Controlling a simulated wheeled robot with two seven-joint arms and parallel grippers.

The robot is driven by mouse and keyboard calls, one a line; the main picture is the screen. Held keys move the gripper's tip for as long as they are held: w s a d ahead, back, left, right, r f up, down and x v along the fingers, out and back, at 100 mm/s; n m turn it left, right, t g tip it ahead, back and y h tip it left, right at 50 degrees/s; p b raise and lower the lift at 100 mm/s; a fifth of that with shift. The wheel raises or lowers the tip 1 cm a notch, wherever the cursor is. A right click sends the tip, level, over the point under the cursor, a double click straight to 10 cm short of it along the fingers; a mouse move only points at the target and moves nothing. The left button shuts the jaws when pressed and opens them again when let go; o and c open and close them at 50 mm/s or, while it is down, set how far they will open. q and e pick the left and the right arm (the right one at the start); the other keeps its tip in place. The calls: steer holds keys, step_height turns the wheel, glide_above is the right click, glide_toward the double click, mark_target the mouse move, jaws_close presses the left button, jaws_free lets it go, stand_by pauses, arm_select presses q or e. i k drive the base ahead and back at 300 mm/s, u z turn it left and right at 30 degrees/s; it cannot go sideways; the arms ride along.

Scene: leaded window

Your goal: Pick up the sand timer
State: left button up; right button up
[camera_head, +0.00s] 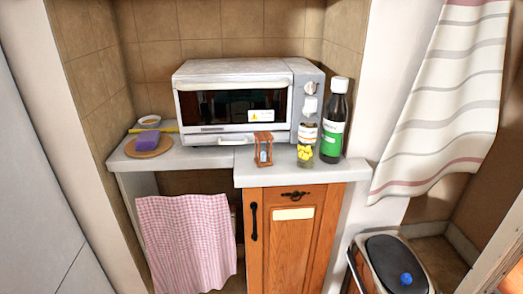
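The sand timer (263,149) stands upright on the light countertop (247,177). It has a brown frame with two end plates, and something pale shows inside. It is in front of the microwave's right half, near the counter's front edge, and unobstructed. Neither of my grippers is in the head view.
A white microwave (235,66) stands close behind the timer. A jar with yellow contents (305,155) and a dark bottle with a green label (332,139) stand to its right. A purple sponge (148,140) lies on a round board at left. The counter left of the timer is clear.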

mark_target(263, 160)
steer(key=z, duration=1.1)
steer(key=i, duration=0.45)
steer(key=u, duration=2.15)
